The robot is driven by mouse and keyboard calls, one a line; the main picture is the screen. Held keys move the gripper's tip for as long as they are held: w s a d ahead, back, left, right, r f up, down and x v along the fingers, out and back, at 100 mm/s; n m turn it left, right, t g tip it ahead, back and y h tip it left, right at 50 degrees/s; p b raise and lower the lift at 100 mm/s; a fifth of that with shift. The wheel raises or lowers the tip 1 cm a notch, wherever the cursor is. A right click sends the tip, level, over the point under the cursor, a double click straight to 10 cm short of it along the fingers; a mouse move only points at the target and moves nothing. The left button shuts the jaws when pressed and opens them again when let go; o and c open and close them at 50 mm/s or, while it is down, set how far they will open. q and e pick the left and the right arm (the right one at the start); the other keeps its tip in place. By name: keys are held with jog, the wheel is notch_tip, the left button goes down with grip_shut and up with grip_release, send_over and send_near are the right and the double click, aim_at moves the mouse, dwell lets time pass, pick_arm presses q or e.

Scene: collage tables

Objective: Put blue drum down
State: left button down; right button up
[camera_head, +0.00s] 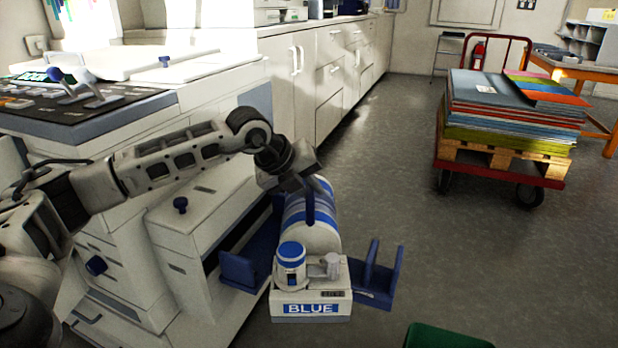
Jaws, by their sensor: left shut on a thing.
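The blue drum (318,232) is a white and blue cylinder lying on its side, with a white front block labelled "BLUE" (311,307) and a blue-capped knob. My left gripper (303,190) reaches in from the left and is shut on the drum from above, at its upper rear part. The fingers partly hide behind the wrist. A blue cradle (385,284) with upright brackets shows on both sides of the drum. Whether the drum touches the cradle I cannot tell. My right gripper is not in view.
A white machine with drawers (196,222) stands close on the left, with a control panel (68,103) on top. A red cart (500,172) with a pallet of coloured sheets stands at the right. A green bin edge (445,337) shows at the bottom. The grey floor between is clear.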

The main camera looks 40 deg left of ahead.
pick_arm(q)
jog(key=shift+w+f, duration=0.1)
jog(key=shift+f, duration=0.75)
jog(key=c, duration=1.5)
grip_release()
jog(key=shift+f, duration=0.2)
jog(key=shift+o, duration=0.7)
jog(key=shift+r, duration=0.1)
